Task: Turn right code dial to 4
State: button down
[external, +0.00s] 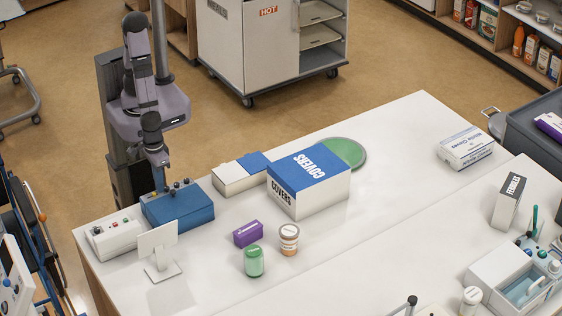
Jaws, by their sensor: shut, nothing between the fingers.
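A blue box (178,210) with several small dark knobs on top stands near the left end of the white table. The right-hand knob (187,182) is on the picture-right side of its top. The knobs' markings are too small to read, so I cannot tell what any dial is set to. My gripper (161,184) points down over the back left part of the box, close to the left knob. It is shut and holds nothing. I cannot tell whether it touches the box or a knob.
A white box (114,238) with small buttons stands left of the blue box, and a white stand (160,252) in front. A white-and-blue carton (240,175), a COVERS box (308,185), a purple box (247,233) and two jars stand to the right. The table's middle right is clear.

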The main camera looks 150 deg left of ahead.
jog(key=shift+s+d, duration=0.25)
jog(key=shift+d, duration=0.05)
dwell(0.8)
jog(key=shift+p, duration=0.3)
notch_tip(320, 180, up, 6)
jog(key=p, duration=0.6)
jog(key=shift+r, duration=0.1)
jog(key=shift+w+a+r+p, duration=0.15)
jog(key=shift+w+r+p, duration=0.05)
jog(key=shift+w, duration=0.4)
jog(key=shift+w+a+r+p, duration=0.15)
jog(key=shift+w+r+p, duration=0.05)
jog(key=shift+w, duration=0.4)
jog(key=shift+f, duration=0.1)
